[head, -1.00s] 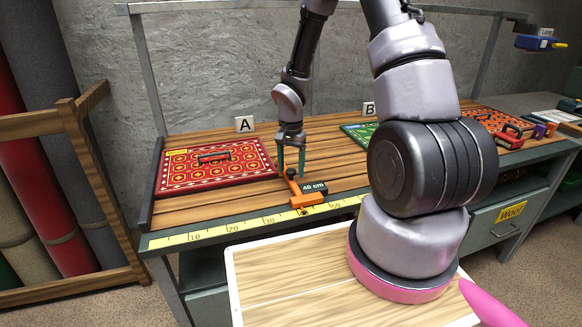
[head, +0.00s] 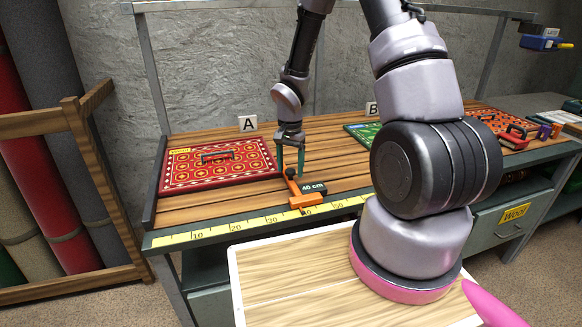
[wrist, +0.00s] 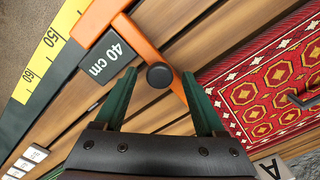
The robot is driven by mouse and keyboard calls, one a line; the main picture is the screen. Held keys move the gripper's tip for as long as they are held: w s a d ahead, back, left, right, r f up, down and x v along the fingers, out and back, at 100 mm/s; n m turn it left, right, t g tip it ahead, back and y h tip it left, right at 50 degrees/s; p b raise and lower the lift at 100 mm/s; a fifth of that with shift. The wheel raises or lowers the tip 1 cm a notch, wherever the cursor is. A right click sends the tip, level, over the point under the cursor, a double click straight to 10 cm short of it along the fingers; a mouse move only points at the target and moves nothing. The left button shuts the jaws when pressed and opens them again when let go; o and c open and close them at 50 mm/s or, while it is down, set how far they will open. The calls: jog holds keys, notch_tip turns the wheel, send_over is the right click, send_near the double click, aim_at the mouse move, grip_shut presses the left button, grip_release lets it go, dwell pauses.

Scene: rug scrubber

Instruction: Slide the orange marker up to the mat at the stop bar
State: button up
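The orange marker (head: 297,192), with a black knob (wrist: 160,75) and a "40 cm" tag (wrist: 104,58), sits on the bench's front edge beside the yellow ruler. The red patterned mat (head: 183,182) lies left of it; a narrow strip of wood shows between them. The mat also shows at right in the wrist view (wrist: 268,92). A dark bar (head: 155,188) runs along the mat's left side; I cannot tell if it is the stop bar. My gripper (head: 291,175) is open, its green fingers either side of the knob, with gaps visible in the wrist view.
The yellow ruler (head: 235,226) runs along the front edge of the wooden bench (head: 340,165). A green mat (head: 362,132) and an orange mat (head: 480,117) lie farther right. A wooden rack (head: 75,180) with rolled rugs stands at left.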

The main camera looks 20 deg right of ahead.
notch_tip(320, 180, up, 11)
dwell(0.7)
jog(key=shift+f, duration=0.1)
jog(key=s+d+r+n+t, duration=0.1)
jog(key=s+d+r+t, duration=0.15)
jog(key=r, duration=0.65)
jog(key=s+d+r+n+t, duration=0.1)
jog(key=s+r, duration=0.3)
jog(key=r, duration=0.4)
jog(key=s+r+n+t+y, duration=0.2)
jog(key=s+r+t, duration=0.1)
jog(key=s+r, duration=0.8)
jog(key=shift+s+r+t, duration=0.2)
jog(key=shift+s+t, duration=0.15)
jog(key=shift+s, duration=0.45)
